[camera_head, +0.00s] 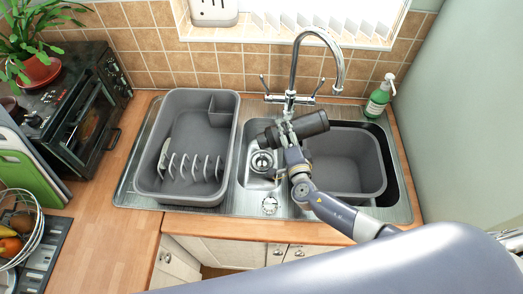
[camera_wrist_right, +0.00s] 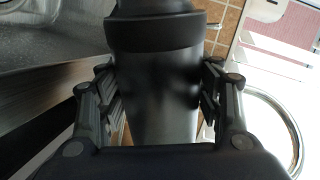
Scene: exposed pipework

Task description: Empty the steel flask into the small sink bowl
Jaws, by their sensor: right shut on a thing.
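The dark steel flask (camera_head: 308,124) is held over the sink in the head view, lying nearly level and slightly tilted, with its left end lower. My right gripper (camera_head: 284,133) is shut around the flask's body. In the right wrist view the flask (camera_wrist_right: 160,95) sits between both fingers of my right gripper (camera_wrist_right: 160,100). The small sink bowl (camera_head: 257,180) is below the flask's left end, with a round drain strainer (camera_head: 262,162) in it. I cannot see any liquid leaving the flask. My left gripper is not in view.
A chrome tap (camera_head: 291,98) stands just behind the flask. A grey dish rack (camera_head: 150,150) covers the drainer at left. A grey basin (camera_head: 347,165) sits in the larger bowl at right. A green soap bottle (camera_head: 378,101) stands at the back right corner.

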